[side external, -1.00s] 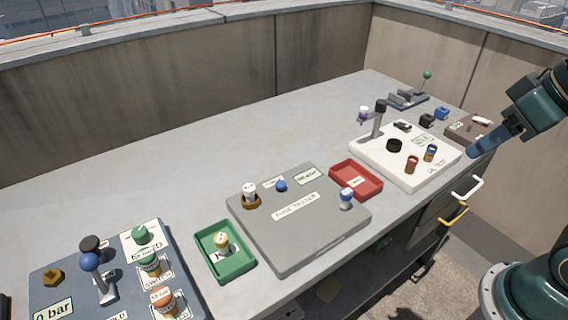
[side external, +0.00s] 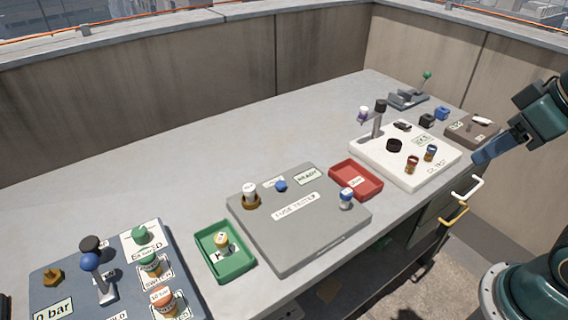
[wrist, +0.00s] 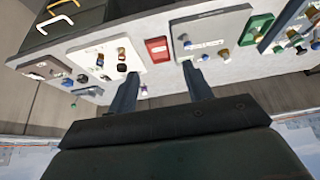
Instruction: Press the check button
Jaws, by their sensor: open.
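The grey fuse tester (side external: 290,240) lies on the bench in the middle of the side view and also shows in the wrist view (wrist: 222,28). A small blue button (side external: 281,185) sits near its back edge beside a small label I cannot read; a "READY" label (side external: 308,177) is to its right. A white-topped fuse stands in a brown socket (side external: 251,203) at the left. A blue-topped fuse (side external: 346,198) stands at the right. My gripper (wrist: 161,88) is open and empty, fingers apart. In the side view it is at the right edge, well away from the tester.
A red tray (side external: 376,189) and a white panel (side external: 372,160) with several fittings lie between my gripper and the tester. A green tray (side external: 206,242) holding a fuse and a blue-grey panel (side external: 50,280) with a lever are left. The bench behind is clear.

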